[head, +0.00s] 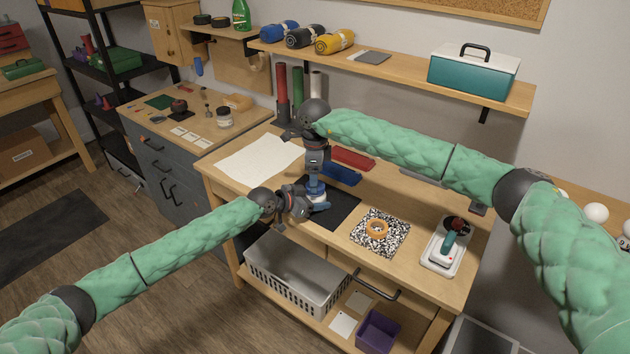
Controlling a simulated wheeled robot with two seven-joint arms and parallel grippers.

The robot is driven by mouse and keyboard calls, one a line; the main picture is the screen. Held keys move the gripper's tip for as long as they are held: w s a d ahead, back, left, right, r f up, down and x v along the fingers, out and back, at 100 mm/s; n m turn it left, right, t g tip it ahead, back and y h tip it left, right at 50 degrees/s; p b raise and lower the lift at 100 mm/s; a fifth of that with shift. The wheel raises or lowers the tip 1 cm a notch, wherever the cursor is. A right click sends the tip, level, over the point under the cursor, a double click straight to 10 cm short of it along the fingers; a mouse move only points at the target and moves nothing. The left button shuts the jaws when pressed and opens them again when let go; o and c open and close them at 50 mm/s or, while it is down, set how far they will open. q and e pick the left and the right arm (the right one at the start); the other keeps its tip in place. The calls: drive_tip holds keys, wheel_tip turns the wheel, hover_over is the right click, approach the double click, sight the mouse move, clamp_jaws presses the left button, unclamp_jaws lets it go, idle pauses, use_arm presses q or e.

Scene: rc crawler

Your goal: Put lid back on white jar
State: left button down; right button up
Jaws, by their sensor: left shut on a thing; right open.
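A small white and blue thing, apparently the white jar with a blue lid or part on it (315,187), is at the dark mat (341,212) on the wooden workbench. My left gripper (308,207) reaches in from the left, low beside it, and is shut on it. My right gripper (315,176) points down right above its top and is open. The grippers hide much of it, so I cannot tell whether the lid is seated or apart from the jar.
White paper (260,158) lies left of the grippers. Blue (341,174) and red (353,158) trays lie behind. Orange tape (377,229) sits on a speckled notebook (394,243), with a white device (443,257) farther right. An overhead shelf (400,73) spans the back.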

wheel_tip(320, 180, up, 2)
drive_tip(key=shift+r, duration=0.1)
